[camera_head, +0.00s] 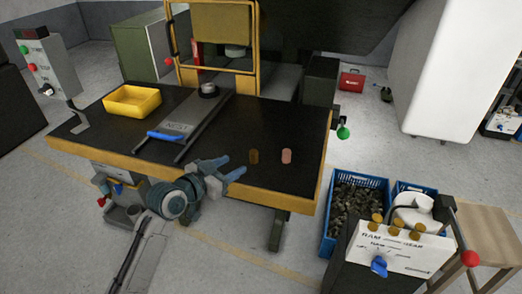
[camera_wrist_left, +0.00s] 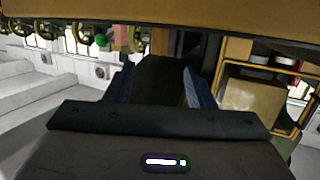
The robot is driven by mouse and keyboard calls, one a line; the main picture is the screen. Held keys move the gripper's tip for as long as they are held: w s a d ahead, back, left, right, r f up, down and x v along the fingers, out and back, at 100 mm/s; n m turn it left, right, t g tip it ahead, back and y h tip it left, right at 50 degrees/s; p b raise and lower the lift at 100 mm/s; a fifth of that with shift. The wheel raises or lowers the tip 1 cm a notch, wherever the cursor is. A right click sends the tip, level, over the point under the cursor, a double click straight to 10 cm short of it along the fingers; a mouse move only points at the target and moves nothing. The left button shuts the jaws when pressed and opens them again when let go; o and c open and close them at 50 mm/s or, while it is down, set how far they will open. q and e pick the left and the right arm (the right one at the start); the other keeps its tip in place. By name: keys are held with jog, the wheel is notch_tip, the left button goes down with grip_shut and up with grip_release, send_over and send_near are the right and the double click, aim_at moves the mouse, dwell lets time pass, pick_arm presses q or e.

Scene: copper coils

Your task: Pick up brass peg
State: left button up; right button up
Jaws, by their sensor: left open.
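A small dark brass-coloured peg (camera_head: 253,157) stands on the black tabletop near its front right. A pinkish copper-coloured piece (camera_head: 287,156) stands just to its right. My left gripper (camera_head: 229,168) is open and empty, with blue fingertips, at the table's front edge. It is apart from the peg, to its left and nearer to me. In the left wrist view the two fingers (camera_wrist_left: 157,88) are spread with nothing held between them. My right gripper is in neither view.
The table has a yellow edge (camera_head: 300,205), which also crosses the top of the left wrist view (camera_wrist_left: 160,22). A yellow tray (camera_head: 132,111), a blue-handled slide (camera_head: 168,137) and a yellow press frame (camera_head: 249,80) are farther left and back. Blue crates (camera_head: 327,235) and a control panel (camera_head: 405,249) stand right.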

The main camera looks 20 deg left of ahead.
aim_at(254, 161)
pick_arm(q)
jog(key=p+x, duration=0.1)
jog(key=x, duration=0.2)
jog(key=shift+w+d+r, duration=0.1)
jog(key=shift+w+d, duration=0.1)
jog(key=shift+w, duration=0.15)
jog(key=shift+w+d, duration=0.3)
jog(key=shift+w, duration=0.15)
jog(key=p+x, duration=0.3)
jog(key=x, duration=0.1)
jog(key=shift+w+r, duration=0.15)
jog(key=shift+w, duration=0.1)
jog(key=shift+w+d+f, duration=0.25)
jog(key=shift+w+d, duration=0.05)
jog(key=shift+w, duration=0.15)
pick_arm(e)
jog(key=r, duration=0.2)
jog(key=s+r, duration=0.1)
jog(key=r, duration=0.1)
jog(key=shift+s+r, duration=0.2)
pick_arm(q)
grip_shut()
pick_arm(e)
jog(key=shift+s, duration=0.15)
